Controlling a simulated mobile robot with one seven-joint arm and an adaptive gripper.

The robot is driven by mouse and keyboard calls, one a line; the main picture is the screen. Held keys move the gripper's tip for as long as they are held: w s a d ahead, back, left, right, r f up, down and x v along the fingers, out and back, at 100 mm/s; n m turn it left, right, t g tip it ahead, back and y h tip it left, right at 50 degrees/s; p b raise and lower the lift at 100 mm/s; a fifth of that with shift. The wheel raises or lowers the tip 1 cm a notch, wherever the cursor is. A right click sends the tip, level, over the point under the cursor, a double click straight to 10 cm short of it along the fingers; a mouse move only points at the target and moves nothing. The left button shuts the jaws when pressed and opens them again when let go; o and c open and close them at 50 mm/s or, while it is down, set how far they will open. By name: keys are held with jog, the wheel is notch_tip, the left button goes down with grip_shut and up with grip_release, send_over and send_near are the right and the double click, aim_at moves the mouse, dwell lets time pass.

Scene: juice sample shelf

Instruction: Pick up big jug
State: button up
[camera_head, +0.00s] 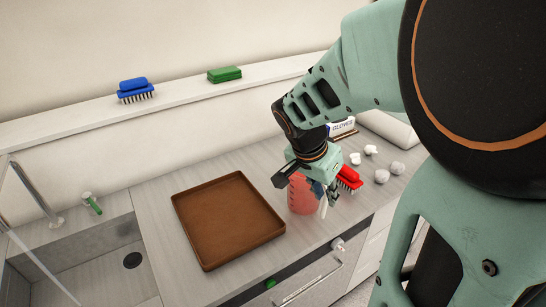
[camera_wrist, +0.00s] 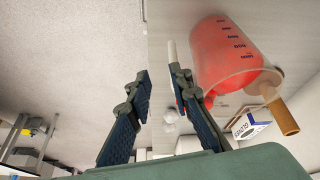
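The big jug is a translucent vessel with red contents. In the head view the jug (camera_head: 303,197) stands upright on the counter, right of the brown tray and partly covered by my gripper. In the wrist view the jug (camera_wrist: 225,55) shows dark volume marks and lies to the right of both fingers. My gripper (camera_head: 327,194) is low beside the jug's right side, pointing down. In the wrist view my gripper (camera_wrist: 160,75) is open, with a clear gap and nothing visibly clamped. The right finger overlaps the jug's edge; I cannot tell whether they touch.
A red brush (camera_head: 349,178) lies close behind the gripper. Several white crumpled pieces (camera_head: 382,176) and a glove box (camera_head: 342,128) are further right and back. The empty brown tray (camera_head: 228,220) is left of the jug. A sink (camera_head: 90,270) is at far left. The counter's front edge is close.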

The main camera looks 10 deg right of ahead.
aim_at(324, 201)
jog(key=shift+m+t, duration=0.3)
jog(key=shift+m, duration=0.4)
jog(key=x, duration=0.3)
jog(key=w+x, duration=0.1)
jog(key=x, duration=0.5)
jog(key=shift+w+a+p, duration=0.25)
jog(key=shift+a+p, duration=0.05)
jog(key=shift+a, duration=0.05)
jog(key=shift+r, duration=0.1)
grip_shut()
